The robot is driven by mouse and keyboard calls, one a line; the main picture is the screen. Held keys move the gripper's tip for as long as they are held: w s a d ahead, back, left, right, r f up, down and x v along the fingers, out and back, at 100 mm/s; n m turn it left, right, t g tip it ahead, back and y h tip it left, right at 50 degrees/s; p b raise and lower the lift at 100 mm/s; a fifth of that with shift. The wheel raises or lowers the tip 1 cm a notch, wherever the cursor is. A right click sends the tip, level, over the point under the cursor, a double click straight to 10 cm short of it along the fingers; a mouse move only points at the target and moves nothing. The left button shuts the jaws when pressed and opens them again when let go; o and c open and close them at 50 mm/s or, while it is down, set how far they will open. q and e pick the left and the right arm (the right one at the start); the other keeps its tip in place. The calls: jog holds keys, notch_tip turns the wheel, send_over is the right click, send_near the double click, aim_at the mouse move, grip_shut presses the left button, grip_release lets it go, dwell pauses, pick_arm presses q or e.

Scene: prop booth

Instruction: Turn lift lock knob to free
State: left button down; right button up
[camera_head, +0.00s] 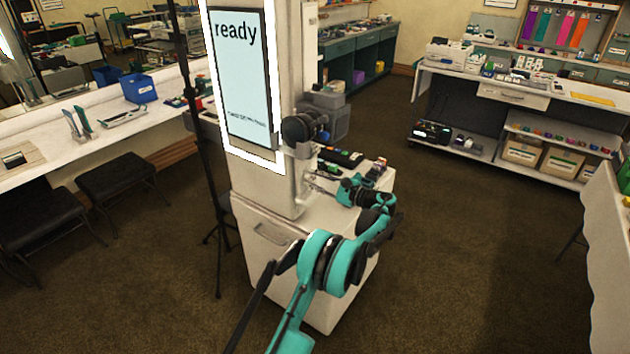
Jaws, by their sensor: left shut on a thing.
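The booth column (268,183) is pale, with a lit screen (241,80) reading "ready". My teal left arm reaches up from the bottom of the head view to the right side of this column. My left gripper (314,179) is shut at the column's side, just above the cabinet top. What it grips is small and hidden by the fingers; it is at the place of a lock knob, but its shape and turn angle cannot be made out. A round black part (298,128) sticks out of the column above the gripper. My right gripper is not in view.
The white cabinet (262,258) under the column carries a dark tray (340,156) and small items beside my arm. A black stand pole (190,95) is to the left. Stools (122,176) and a long counter (90,150) stand further left. The carpet at right is clear.

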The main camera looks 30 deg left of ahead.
pick_arm(q)
jog(key=shift+n, duration=0.4)
jog(key=n, duration=0.3)
jog(key=shift+n+p, duration=0.4)
jog(key=n, duration=0.8)
jog(key=shift+n+t+p, duration=0.3)
jog(key=shift+n+p, duration=0.1)
jog(key=shift+f+n+h, duration=0.1)
jog(key=shift+n+h, duration=0.2)
jog(key=shift+n, duration=1.6)
jog(key=c, duration=1.3)
grip_release()
jog(key=shift+o, duration=0.2)
